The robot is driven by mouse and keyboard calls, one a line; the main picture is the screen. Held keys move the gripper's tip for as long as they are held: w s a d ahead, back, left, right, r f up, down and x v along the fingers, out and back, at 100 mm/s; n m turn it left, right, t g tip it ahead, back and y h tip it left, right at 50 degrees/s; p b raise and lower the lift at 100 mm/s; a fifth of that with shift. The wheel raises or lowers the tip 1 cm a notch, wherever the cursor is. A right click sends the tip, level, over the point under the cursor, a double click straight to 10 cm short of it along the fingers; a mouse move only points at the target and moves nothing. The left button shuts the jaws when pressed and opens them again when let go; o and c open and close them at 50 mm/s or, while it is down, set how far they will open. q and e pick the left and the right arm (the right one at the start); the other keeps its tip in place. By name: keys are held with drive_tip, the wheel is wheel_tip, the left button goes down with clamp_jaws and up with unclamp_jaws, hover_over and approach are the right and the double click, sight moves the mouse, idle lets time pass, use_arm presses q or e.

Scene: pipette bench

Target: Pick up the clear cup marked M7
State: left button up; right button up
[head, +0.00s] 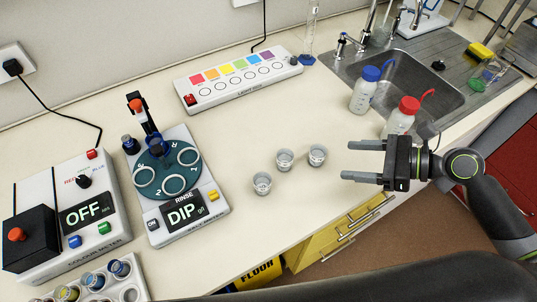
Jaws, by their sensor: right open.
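Three small clear cups stand upright in a slanting row on the bench: a left cup (262,183), a middle cup (285,160) and a right cup (317,155). Any marking such as M7 is too small to read, so I cannot tell which cup is which. My right gripper (352,161) is open and empty, with its fingers pointing left. It is just right of the right cup and apart from it in the picture. My left gripper is not in view.
A rinse device (184,232) and a colour meter (58,232) stand left. A light box (238,77) lies behind. A blue-capped bottle (364,98) and a red-capped bottle (400,118) stand by the sink (437,90). Bench is clear around the cups; its front edge is close.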

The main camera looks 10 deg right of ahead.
drive_tip(key=x, duration=0.2)
drive_tip(key=p, duration=0.1)
approach(278, 155)
drive_tip(key=shift+a, duration=0.45)
drive_tip(key=shift+x, duration=0.95)
drive_tip(key=x, duration=0.2)
drive_tip(key=p+x, duration=0.1)
drive_tip(key=x, duration=0.1)
drive_tip(key=shift+w+d+f, duration=0.2)
drive_tip(key=shift+f, duration=0.1)
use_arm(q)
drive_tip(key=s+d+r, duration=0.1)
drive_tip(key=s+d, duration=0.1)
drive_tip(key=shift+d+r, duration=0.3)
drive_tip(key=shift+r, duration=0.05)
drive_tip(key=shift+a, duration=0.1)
use_arm(e)
drive_tip(key=c, duration=1.1)
